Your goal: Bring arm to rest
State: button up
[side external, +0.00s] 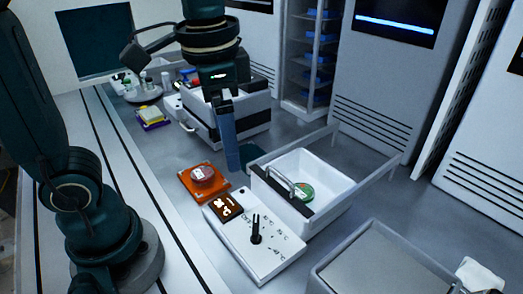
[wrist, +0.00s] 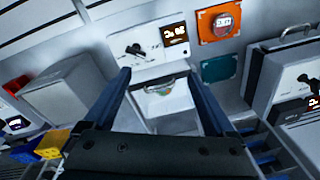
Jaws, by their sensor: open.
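My gripper (side external: 232,168) hangs from above in the side view, fingers pointing down, over the bench between the white case at the back and the white drawer unit. In the wrist view my gripper (wrist: 158,76) has its two fingers wide apart with nothing held between them. An open white drawer (side external: 325,168) with a grey handle holds a green round item (side external: 304,191). In the wrist view the drawer (wrist: 170,104) shows between the fingers, farther off. The fingers look apart from everything in the side view, though exact height is hard to tell.
An orange pad (side external: 184,188) bears a red round item (side external: 203,173). A teal pad (side external: 261,154) lies beside the fingers. A control panel (side external: 270,262) with a black lever stands in front. A white case (side external: 253,103) and a grey bin (side external: 330,270) flank the bench.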

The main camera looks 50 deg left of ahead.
jog(key=s+a+n+t, duration=0.2)
jog(key=s+t, duration=0.1)
jog(key=s, duration=0.1)
jog(key=m+g, duration=0.4)
jog(key=m, duration=0.2)
send_over(257, 224)
jog(key=shift+h, duration=0.4)
jog(key=f, duration=0.8)
jog(key=shift+w+a+f, duration=0.15)
jog(key=shift+w+f, duration=0.05)
jog(key=shift+f, duration=0.2)
jog(key=shift+s+f, duration=0.2)
jog(key=shift+f, duration=2.7)
